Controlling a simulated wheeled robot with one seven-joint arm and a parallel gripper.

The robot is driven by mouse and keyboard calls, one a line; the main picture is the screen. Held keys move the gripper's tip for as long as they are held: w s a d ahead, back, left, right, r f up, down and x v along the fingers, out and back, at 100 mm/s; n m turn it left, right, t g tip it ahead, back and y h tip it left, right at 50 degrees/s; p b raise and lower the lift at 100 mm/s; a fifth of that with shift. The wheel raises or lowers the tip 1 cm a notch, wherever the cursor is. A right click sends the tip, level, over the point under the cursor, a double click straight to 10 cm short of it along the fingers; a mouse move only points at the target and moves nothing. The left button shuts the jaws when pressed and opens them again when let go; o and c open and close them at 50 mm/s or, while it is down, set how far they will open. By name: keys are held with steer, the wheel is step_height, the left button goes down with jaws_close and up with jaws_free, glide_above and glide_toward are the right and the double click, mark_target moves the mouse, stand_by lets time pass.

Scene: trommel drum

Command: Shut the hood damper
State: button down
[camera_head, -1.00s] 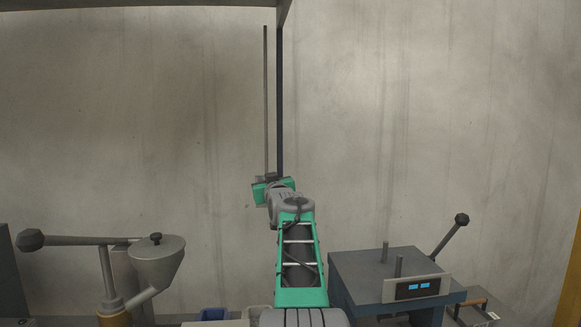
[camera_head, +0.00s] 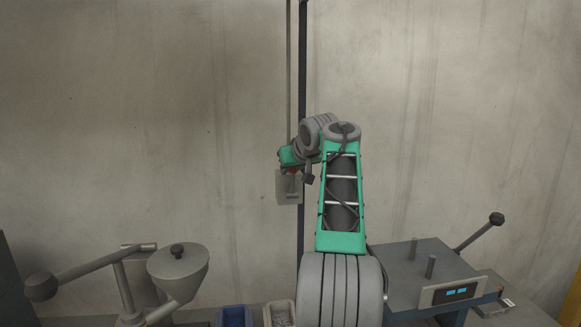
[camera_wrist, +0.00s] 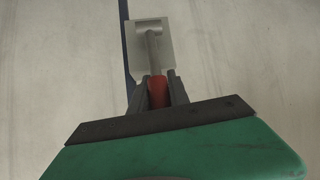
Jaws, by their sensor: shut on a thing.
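The hood damper shows as a light grey wall plate (camera_head: 285,190) with a grey lever beside a dark upright post, below a thin vertical rod. In the wrist view, the plate (camera_wrist: 165,40) lies straight ahead, and its grey lever (camera_wrist: 152,48) runs down from it to a red grip (camera_wrist: 158,92). My gripper (camera_wrist: 159,90) is shut on the red grip, a finger on each side. In the head view, my gripper (camera_head: 291,168) is at the plate's upper part, partly hidden by my wrist. The lever's exact angle is hard to tell.
A grey hopper (camera_head: 180,272) with a ball-ended lever (camera_head: 85,272) stands at lower left. A grey box with a blue display (camera_head: 455,292) and a lever stands at lower right. A blue bin (camera_head: 234,317) and a pale bin (camera_head: 281,314) sit between. The wall around is clear.

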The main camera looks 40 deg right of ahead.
steer(key=shift+w+d+f+g, duration=0.15)
steer(key=shift+w+f+g, duration=0.05)
steer(key=shift+w+g, duration=0.1)
stand_by(0.6)
steer(key=c, duration=1.3)
jaws_free()
steer(key=shift+o, duration=0.2)
steer(key=shift+r, duration=0.1)
steer(key=shift+s, duration=0.1)
steer(key=shift+s+r, duration=0.2)
steer(key=shift+r, duration=0.1)
steer(key=s+a+r+b, duration=0.1)
steer(key=s+a+b, duration=0.3)
steer(key=s, duration=0.8)
steer(key=shift+s+a+r+b, duration=0.15)
steer(key=shift+s+a+b, duration=0.15)
steer(key=shift+a, duration=0.6)
